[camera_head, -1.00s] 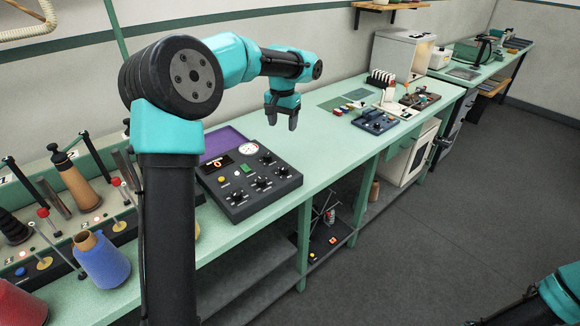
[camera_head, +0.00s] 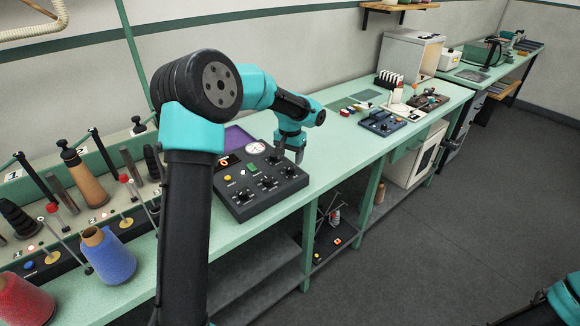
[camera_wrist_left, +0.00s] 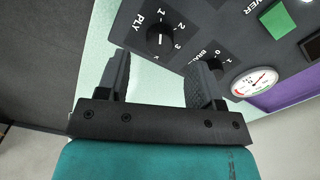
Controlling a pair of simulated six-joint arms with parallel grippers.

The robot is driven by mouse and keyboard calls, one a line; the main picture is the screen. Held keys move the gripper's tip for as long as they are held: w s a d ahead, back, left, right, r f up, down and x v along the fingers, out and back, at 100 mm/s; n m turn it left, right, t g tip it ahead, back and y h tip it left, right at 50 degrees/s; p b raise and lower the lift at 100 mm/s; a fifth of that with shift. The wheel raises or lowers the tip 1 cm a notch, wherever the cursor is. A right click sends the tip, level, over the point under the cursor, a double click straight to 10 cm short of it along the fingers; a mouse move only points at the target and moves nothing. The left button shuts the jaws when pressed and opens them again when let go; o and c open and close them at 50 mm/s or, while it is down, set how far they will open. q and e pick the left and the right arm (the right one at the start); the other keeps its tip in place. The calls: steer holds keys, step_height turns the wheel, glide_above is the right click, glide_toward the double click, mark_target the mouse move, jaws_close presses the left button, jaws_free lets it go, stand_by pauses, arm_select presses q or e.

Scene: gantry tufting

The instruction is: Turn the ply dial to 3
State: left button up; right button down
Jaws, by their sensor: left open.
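The ply dial (camera_wrist_left: 160,38) is a round black knob on the dark control panel (camera_wrist_left: 213,25). In the left wrist view it has the word PLY beside it and the marks 1, 2 and 3 around it. Its white pointer line is too small to read surely. My left gripper (camera_wrist_left: 160,66) is open and empty, with the dial just beyond the gap between its fingers, apart from it. In the head view my left gripper (camera_head: 290,155) hangs over the right side of the panel (camera_head: 240,210). My right gripper is out of view.
A green button (camera_wrist_left: 278,20) is beyond.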

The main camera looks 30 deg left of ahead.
mark_target(290, 167)
arm_select(q)
steer(key=shift+f, duration=2.3)
steer(key=c, duration=0.9)
